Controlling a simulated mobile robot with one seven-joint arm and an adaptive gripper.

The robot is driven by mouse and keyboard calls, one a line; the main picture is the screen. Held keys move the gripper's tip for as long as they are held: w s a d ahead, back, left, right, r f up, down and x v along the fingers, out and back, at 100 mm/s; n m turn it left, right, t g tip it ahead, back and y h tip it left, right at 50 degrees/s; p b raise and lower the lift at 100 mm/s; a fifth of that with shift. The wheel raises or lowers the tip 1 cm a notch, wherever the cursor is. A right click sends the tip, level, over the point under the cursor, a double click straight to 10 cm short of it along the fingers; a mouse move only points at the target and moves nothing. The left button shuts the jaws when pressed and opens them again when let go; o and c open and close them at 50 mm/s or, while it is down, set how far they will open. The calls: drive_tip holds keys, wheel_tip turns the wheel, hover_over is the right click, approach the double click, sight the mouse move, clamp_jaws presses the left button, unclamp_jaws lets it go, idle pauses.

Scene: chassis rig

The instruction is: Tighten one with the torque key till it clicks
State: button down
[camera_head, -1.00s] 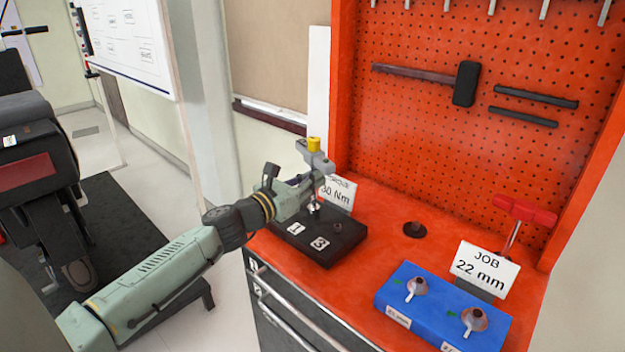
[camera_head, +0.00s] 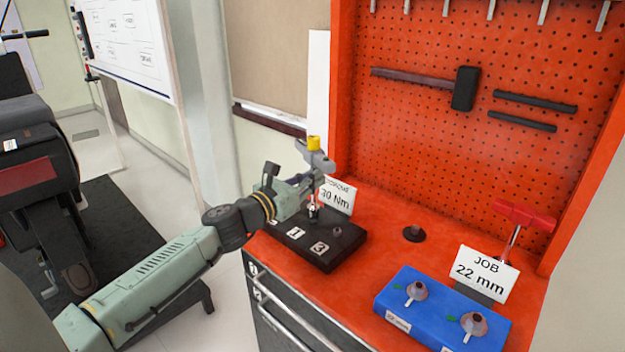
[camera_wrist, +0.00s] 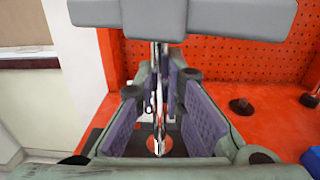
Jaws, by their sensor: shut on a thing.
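My gripper (camera_head: 312,188) is shut on the torque key (camera_head: 318,158), which has a grey cross handle and a yellow cap on top. In the wrist view its silver shaft (camera_wrist: 159,100) runs down between the purple pads of my gripper (camera_wrist: 160,112), below the grey handle (camera_wrist: 185,18). The key stands about upright over the black block (camera_head: 310,256), its lower end near the block's back part. I cannot tell whether it sits on a fastener. The block has labels 1 and 3 and a small bolt (camera_head: 337,231). A 30 Nm card (camera_head: 338,197) stands behind it.
A blue block (camera_head: 425,315) with two fasteners lies front right on the red bench. Behind it are a "JOB 22 mm" card (camera_head: 482,272) and a red T-handle tool (camera_head: 524,213). A dark round piece (camera_head: 413,233) sits mid-bench. The pegboard (camera_head: 420,130) rises behind.

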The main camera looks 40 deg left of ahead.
sight(312, 162)
drive_tip(key=shift+r+p, duration=0.6)
drive_tip(key=shift+r, duration=1.15)
